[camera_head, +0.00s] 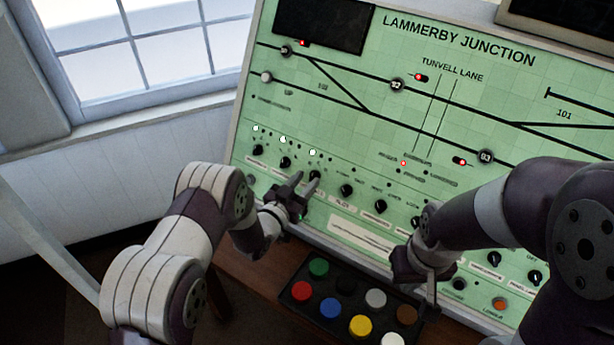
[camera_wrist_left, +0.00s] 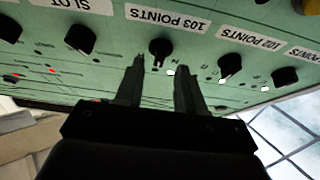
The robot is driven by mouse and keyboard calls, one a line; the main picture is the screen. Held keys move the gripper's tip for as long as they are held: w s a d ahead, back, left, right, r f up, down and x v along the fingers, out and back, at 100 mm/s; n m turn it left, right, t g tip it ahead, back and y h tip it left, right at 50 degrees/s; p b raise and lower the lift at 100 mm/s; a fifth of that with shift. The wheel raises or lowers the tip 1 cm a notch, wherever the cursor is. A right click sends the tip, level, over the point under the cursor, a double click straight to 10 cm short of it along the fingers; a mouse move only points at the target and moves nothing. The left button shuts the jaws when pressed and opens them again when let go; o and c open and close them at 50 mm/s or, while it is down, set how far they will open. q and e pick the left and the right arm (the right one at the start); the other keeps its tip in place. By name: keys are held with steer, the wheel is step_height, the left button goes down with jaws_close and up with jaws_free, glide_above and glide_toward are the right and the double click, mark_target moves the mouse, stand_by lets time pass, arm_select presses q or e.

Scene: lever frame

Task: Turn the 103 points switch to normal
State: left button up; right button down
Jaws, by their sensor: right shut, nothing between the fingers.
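The 103 points switch is a black rotary knob (camera_wrist_left: 160,46) under its "103 POINTS" label in the left wrist view, where the panel appears upside down. In the head view this knob (camera_head: 315,174) is third from the left in the lower row, partly behind my fingertips. My left gripper (camera_head: 305,181) is open in front of it. In the left wrist view my fingertips (camera_wrist_left: 160,65) stand apart, one to each side of the knob's line; contact cannot be told. The knob's exact pointing is unclear. My right gripper (camera_head: 430,288) is shut and empty, low before the panel.
The 102 points knob (camera_wrist_left: 229,65) and the slot knob (camera_wrist_left: 80,38) flank the switch. White lamps (camera_head: 312,153) glow above the left knobs. A tray of coloured round buttons (camera_head: 343,322) lies below the panel (camera_head: 400,130), between my arms. A window (camera_head: 130,40) is at left.

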arm_select(q)
steer(key=shift+w+d, duration=0.3)
steer(key=shift+d, duration=0.15)
steer(key=shift+w+d, duration=0.15)
steer(key=shift+w, duration=0.15)
steer(key=shift+a, duration=0.2)
steer(key=shift+c, duration=0.3)
steer(key=shift+d, duration=0.1)
jaws_close()
